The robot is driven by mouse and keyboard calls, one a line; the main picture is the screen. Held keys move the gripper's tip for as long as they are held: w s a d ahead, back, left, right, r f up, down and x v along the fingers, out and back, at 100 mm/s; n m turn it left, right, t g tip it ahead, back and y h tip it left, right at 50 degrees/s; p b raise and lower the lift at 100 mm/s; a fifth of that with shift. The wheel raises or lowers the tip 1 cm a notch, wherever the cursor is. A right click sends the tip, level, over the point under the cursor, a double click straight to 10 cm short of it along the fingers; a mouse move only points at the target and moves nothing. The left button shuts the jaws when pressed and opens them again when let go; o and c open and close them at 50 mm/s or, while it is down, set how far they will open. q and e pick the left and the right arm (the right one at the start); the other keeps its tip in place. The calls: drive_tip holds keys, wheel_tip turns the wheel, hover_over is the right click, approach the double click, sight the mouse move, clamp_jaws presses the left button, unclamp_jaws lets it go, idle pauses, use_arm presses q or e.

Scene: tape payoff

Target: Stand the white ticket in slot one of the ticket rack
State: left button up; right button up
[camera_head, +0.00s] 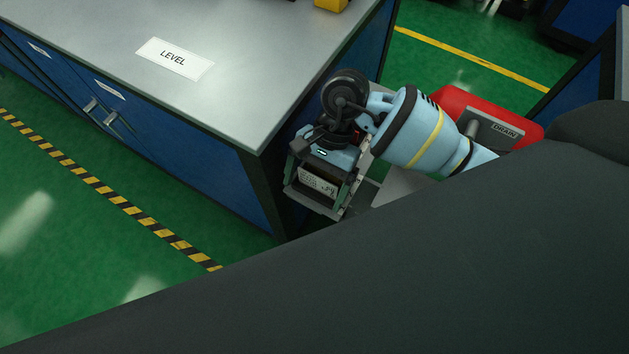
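My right gripper (318,195) points down beside the near corner of the grey-topped bench, at the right arm's end. A small pale panel with dark markings shows between its side parts; I cannot tell whether this is part of the gripper or something held. The fingertips are not clear, so I cannot tell if it is open or shut. My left gripper is not in view. I cannot make out the ticket rack or slot one, and no white ticket can be identified for sure.
A red object with a "DRAIN" label (505,131) is behind my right arm. A dark shape covers the lower right.

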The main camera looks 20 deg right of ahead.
drive_tip(key=shift+o, duration=0.8)
drive_tip(key=shift+d+r, duration=0.1)
drive_tip(key=v, duration=0.5)
drive_tip(key=shift+w, duration=0.1)
drive_tip(key=w+d, duration=0.2)
drive_tip(key=d, duration=0.1)
drive_tip(key=w+d+b, duration=0.1)
drive_tip(key=w+d, duration=0.1)
drive_tip(key=w+d+b, duration=0.1)
drive_tip(key=w+d, duration=0.1)
drive_tip(key=d, duration=0.1)
drive_tip(key=shift+w+d, duration=0.3)
drive_tip(key=shift+w+d+b, duration=0.3)
drive_tip(key=shift+d, duration=0.1)
drive_tip(key=shift+s+a, duration=0.1)
